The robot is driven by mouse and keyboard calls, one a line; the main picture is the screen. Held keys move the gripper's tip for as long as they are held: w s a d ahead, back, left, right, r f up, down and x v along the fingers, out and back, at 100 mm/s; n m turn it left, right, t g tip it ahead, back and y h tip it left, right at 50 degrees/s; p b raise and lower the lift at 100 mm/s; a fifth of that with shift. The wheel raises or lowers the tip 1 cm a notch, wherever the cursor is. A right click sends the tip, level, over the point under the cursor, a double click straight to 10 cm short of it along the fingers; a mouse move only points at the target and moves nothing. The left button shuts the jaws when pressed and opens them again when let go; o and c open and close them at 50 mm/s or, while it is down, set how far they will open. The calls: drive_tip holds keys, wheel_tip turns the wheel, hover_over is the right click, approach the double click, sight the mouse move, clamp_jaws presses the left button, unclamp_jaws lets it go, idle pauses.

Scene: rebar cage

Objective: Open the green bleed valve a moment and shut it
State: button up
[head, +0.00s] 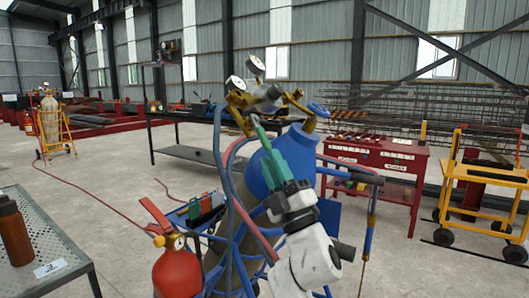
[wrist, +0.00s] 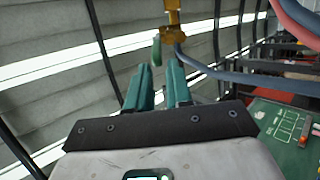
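The green bleed valve shows in the wrist view as a small green handle (wrist: 156,50) hanging beside a brass fitting (wrist: 173,18). My gripper (wrist: 160,68) has its two teal fingers apart with a narrow gap between them. The handle is just beyond the fingertips, in line with the gap; I cannot tell whether they touch. In the head view my gripper (head: 264,140) reaches up in front of the blue cylinder (head: 293,150), below the brass regulator (head: 262,100) with its two gauges. The valve is hard to make out from the fingers there.
Blue and red hoses (head: 221,165) loop beside the gripper, and a blue hose (wrist: 225,74) crosses right of the fingers. A red fire extinguisher (head: 177,272) stands at front left. A red workbench (head: 378,158) and a yellow cart (head: 485,175) stand to the right.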

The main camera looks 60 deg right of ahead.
drive_tip(key=shift+v, duration=1.15)
drive_tip(key=shift+w+d+r, duration=0.1)
drive_tip(key=shift+w+r, duration=0.05)
drive_tip(key=shift+w, duration=0.1)
drive_tip(key=shift+c, duration=1.3)
drive_tip(key=w+d+m+g+h+p, duration=0.1)
drive_tip(key=w+g+p, duration=0.1)
drive_tip(key=w+g, duration=0.1)
drive_tip(key=w+d+r+m+g+h+p, duration=0.1)
drive_tip(key=w+g+h+p, duration=0.1)
drive_tip(key=w+g, duration=0.1)
drive_tip(key=w+d+r+m+g+h+p, duration=0.1)
drive_tip(key=w+g+p, duration=0.1)
drive_tip(key=w+g, duration=0.1)
drive_tip(key=shift+d+h+p, duration=0.1)
drive_tip(key=shift+h+p, duration=0.2)
drive_tip(key=shift+p, duration=0.05)
clamp_jaws()
drive_tip(key=m+g+y+p, duration=0.1)
drive_tip(key=g+y+p, duration=0.1)
drive_tip(key=g+p, duration=1.6)
approach(260, 138)
drive_tip(key=shift+g, duration=0.8)
drive_tip(key=x, duration=0.4)
drive_tip(key=w+b+x, duration=0.1)
drive_tip(key=x, duration=0.1)
drive_tip(key=shift+d+f, duration=0.25)
drive_tip(key=shift+d, duration=0.2)
